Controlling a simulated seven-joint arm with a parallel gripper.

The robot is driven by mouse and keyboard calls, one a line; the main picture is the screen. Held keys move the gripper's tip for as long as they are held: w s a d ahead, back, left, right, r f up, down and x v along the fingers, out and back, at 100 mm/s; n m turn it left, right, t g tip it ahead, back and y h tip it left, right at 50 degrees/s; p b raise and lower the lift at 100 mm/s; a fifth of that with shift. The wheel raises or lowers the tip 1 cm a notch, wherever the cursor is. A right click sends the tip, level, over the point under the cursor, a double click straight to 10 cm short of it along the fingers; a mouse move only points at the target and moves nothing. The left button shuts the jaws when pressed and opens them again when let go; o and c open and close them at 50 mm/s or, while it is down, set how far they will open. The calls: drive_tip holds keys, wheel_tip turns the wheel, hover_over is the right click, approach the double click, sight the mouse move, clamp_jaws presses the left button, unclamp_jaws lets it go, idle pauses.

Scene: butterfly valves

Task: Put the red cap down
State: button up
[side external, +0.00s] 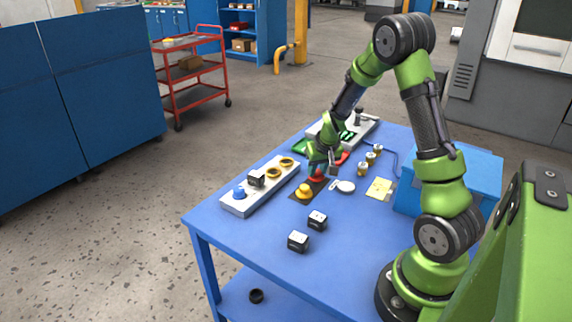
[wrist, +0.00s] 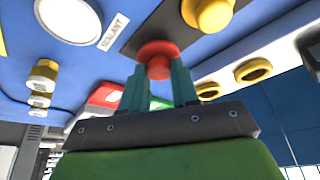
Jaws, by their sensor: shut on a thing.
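The red cap (side external: 317,178) is held between the two green-blue fingers of my gripper (side external: 319,170). In the wrist view the red cap (wrist: 158,48) shows at the fingertips of my gripper (wrist: 158,70), with a finger on each side. The cap is at or just above the dark mat (wrist: 150,27); I cannot tell if it touches. A yellow cap (side external: 304,191) sits on the mat, close to the red one, and it also shows in the wrist view (wrist: 210,13). The underside of the red cap is hidden.
A pale fixture (side external: 237,206) with yellow rings and a blue knob lies to the left. A white sealant tin (side external: 346,187) and several brass fittings (side external: 364,168) are to the right. Two dark cubes (side external: 298,241) stand in front. A blue box (side external: 470,172) is at the right.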

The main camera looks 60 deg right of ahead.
drive_tip(key=shift+f, duration=0.7)
drive_tip(key=shift+f, duration=0.2)
drive_tip(key=o, duration=1)
drive_tip(key=shift+r, duration=0.2)
